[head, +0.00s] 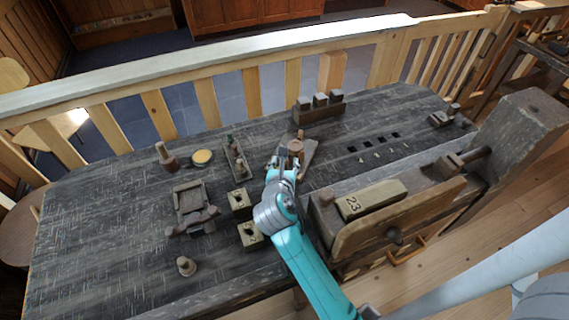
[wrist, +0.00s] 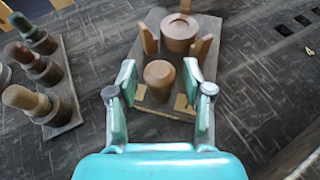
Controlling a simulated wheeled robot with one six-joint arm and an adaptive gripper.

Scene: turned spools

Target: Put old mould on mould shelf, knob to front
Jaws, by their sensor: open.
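A brown wooden piece, which looks like the old mould, has a round body (wrist: 180,32) and a rounded knob (wrist: 160,74) on the side towards me; whether they are one piece I cannot tell. It sits on a flat board (wrist: 143,50), likely the mould shelf, between two upright wooden pegs. In the head view the body (head: 296,146) and board (head: 309,155) are partly hidden by my arm. My gripper (wrist: 160,82) is open, with its fingers apart on either side of the knob and no clear contact. It also shows in the head view (head: 287,160).
A rack (wrist: 63,110) with several knobbed pieces stands to the left. Square-holed blocks (head: 239,202) lie left of my arm. A clamp holding a block marked 23 (head: 371,199) is at right. A holder with three blocks (head: 319,115) stands behind.

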